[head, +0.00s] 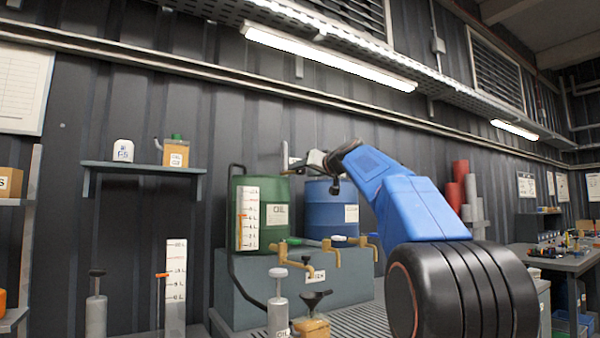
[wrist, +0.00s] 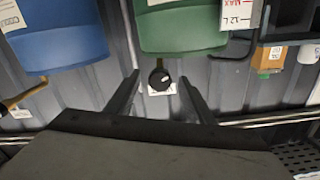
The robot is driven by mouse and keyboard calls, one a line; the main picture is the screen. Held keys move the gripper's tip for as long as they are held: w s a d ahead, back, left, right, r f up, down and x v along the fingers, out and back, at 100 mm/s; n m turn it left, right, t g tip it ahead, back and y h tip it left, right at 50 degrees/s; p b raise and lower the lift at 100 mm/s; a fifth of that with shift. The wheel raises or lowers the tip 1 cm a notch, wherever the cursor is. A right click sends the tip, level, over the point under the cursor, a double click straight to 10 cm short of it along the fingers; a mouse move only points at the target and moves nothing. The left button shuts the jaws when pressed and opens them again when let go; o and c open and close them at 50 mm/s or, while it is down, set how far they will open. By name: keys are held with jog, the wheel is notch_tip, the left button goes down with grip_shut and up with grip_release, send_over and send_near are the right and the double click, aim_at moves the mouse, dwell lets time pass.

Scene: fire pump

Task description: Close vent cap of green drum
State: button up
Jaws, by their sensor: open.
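The green drum (head: 272,196) stands on a grey-green bench, left of the blue drum. In the wrist view the scene is upside down, and the green drum (wrist: 182,28) hangs at the top. A small round black cap with a white mark (wrist: 160,79) shows just past the drum's top edge, before a white label. My gripper (wrist: 159,76) is open, with a finger on each side of the cap in that picture; I cannot tell whether they touch it. In the head view my gripper (head: 297,161) is above the drums, and I cannot make out the cap clearly.
The blue drum (head: 326,209) stands close to the right of the green one. Brass taps (head: 279,254) stick out in front. A wall shelf (head: 144,167) with a white container and a tan can is at left. The air above the drums is mostly free.

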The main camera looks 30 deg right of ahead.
aim_at(302, 170)
jog(key=shift+w, duration=1.7)
jog(key=c, duration=1)
jog(key=shift+c, duration=0.2)
